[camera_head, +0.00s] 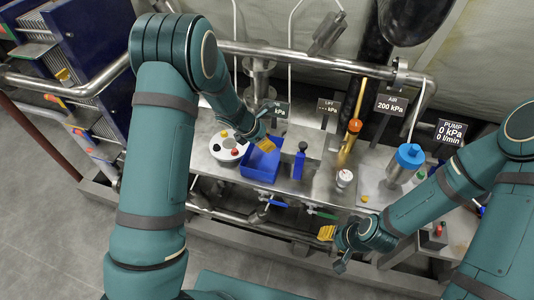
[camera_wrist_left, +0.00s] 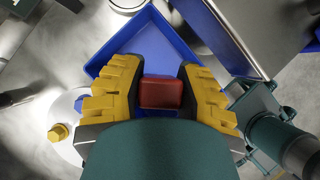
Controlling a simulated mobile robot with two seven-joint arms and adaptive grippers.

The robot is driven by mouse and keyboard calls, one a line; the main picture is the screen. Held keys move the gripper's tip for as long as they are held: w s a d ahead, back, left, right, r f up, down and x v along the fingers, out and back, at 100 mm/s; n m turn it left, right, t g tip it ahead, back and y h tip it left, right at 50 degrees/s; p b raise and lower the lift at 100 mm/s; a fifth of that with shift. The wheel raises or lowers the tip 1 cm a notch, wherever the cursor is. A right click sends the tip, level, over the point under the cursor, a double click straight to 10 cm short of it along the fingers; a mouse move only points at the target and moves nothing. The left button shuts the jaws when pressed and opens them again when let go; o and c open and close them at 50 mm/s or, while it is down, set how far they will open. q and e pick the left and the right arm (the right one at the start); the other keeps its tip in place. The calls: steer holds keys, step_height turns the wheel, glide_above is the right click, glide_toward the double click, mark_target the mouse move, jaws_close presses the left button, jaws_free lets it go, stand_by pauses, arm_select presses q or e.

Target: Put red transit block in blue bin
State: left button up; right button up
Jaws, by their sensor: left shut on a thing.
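The red transit block (camera_wrist_left: 161,92) is between the yellow fingers of my left gripper (camera_wrist_left: 160,85), which is shut on it in the left wrist view. In the head view the left gripper (camera_head: 266,145) is over the blue bin (camera_head: 262,174), and the block is hidden there. In the left wrist view the blue bin (camera_wrist_left: 130,42) lies below and beyond the block, which appears above its floor. The height gap is hard to judge. My right gripper (camera_head: 327,233) is in front of the bench, and its jaw opening is too small to read.
A round white holder (camera_head: 225,147) with coloured pieces stands left of the bin. A grey box (camera_head: 302,143) with a blue part (camera_head: 299,160) is to its right. A blue-capped cylinder (camera_head: 407,162) and a brass pipe (camera_head: 350,140) stand further right. Valve pipes run along the front edge.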

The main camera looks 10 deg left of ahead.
arm_select(q)
steer(key=shift+w+f+b, duration=0.1)
steer(key=shift+f+b, duration=0.45)
steer(key=shift+f, duration=1.9)
steer(key=shift+f+b, duration=0.5)
steer(key=shift+b, duration=0.1)
steer(key=shift+f, duration=0.1)
steer(key=o, duration=1)
